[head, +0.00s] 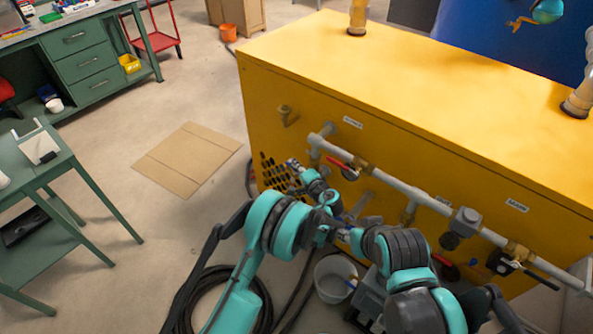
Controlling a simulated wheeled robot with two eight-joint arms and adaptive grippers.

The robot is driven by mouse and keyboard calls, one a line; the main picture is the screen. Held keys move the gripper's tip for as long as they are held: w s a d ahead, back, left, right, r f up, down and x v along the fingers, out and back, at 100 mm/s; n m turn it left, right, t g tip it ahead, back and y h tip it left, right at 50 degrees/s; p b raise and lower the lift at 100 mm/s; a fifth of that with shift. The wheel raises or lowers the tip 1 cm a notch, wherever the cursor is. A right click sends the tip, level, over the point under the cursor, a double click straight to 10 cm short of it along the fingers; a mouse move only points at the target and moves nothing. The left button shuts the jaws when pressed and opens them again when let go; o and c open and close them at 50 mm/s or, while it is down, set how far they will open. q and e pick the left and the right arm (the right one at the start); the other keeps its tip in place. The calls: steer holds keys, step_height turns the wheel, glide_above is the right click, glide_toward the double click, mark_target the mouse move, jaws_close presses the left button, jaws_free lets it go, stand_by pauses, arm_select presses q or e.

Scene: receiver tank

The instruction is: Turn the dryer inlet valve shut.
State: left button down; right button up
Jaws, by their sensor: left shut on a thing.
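A yellow cabinet (440,130) carries a grey pipe (405,188) along its front. A valve with a red lever (342,164) sits near the pipe's left end, its lever lying roughly along the pipe. My left gripper (293,165) is left of this lever, in front of the black grille. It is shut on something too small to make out. My right arm (395,250) reaches in from the lower right. Its fingertips are not clear among the overlapping links and fittings.
Another red handle (446,268) and a black valve fitting (503,263) are farther right. A pale bucket (335,278) and dark hoses (215,280) lie on the floor below. A green table (45,215) stands at left. The floor around the flat cardboard (187,160) is free.

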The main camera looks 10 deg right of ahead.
arm_select(q)
steer(key=shift+w+a+r+m+t+y, duration=0.1)
steer(key=shift+r+m+t+y, duration=0.65)
steer(key=shift+t, duration=0.65)
steer(key=shift+r, duration=0.2)
steer(key=c, duration=1.5)
jaws_free()
steer(key=v, duration=0.7)
steer(key=shift+s, duration=0.25)
steer(key=shift+f, duration=0.1)
